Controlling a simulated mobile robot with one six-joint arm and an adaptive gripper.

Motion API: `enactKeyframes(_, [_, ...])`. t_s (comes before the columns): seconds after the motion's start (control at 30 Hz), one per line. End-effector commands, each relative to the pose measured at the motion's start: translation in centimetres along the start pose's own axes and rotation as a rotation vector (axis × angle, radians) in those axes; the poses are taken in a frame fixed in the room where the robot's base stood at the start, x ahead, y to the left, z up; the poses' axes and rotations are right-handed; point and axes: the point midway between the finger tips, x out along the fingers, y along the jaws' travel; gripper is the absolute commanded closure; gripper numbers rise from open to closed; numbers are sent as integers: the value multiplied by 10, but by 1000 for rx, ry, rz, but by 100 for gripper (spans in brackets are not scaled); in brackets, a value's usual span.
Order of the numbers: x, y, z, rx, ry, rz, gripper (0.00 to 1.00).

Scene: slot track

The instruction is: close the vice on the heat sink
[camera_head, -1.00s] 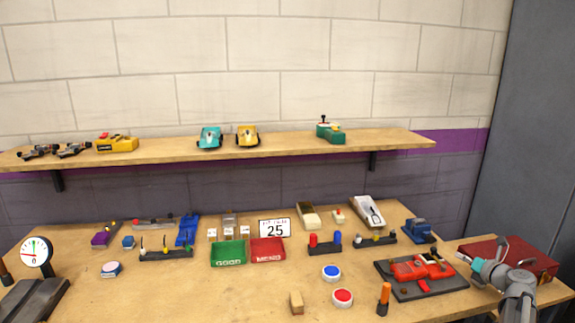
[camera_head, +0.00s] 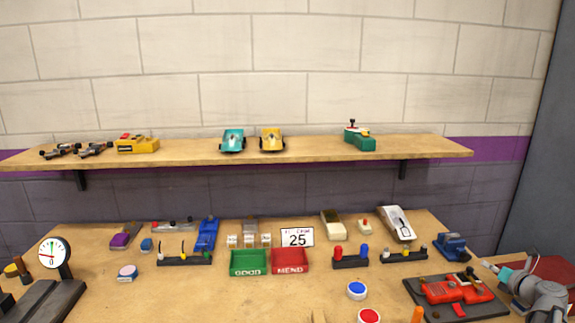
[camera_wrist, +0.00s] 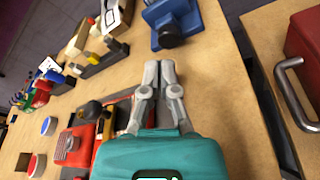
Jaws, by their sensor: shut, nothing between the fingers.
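The blue vice (camera_head: 452,246) stands at the back right of the bench. In the wrist view the vice (camera_wrist: 172,20) is at the top, with a dark round part towards me. I cannot make out a heat sink for certain in either view, nor how far apart the vice jaws are. My gripper (camera_head: 488,266) is at the right of the bench, to the right of and nearer than the vice. In the wrist view my gripper (camera_wrist: 160,68) has its grey fingers together, empty, pointing towards the vice and apart from it.
A red car on a dark tray (camera_head: 412,284) lies left of my arm. A red box (camera_wrist: 307,40) with a metal handle is on the right, beyond a gap at the bench edge (camera_wrist: 240,45). A rack (camera_head: 403,258) stands left of the vice. Bare wood (camera_wrist: 215,75) lies before the vice.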

Motion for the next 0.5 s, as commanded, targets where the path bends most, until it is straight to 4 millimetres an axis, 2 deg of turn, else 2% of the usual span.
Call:
enactKeyframes(0.27, [2, -1, 1, 0, 0, 0, 100])
enactKeyframes(0.5, [15, -1, 4, 0, 0, 0, 100])
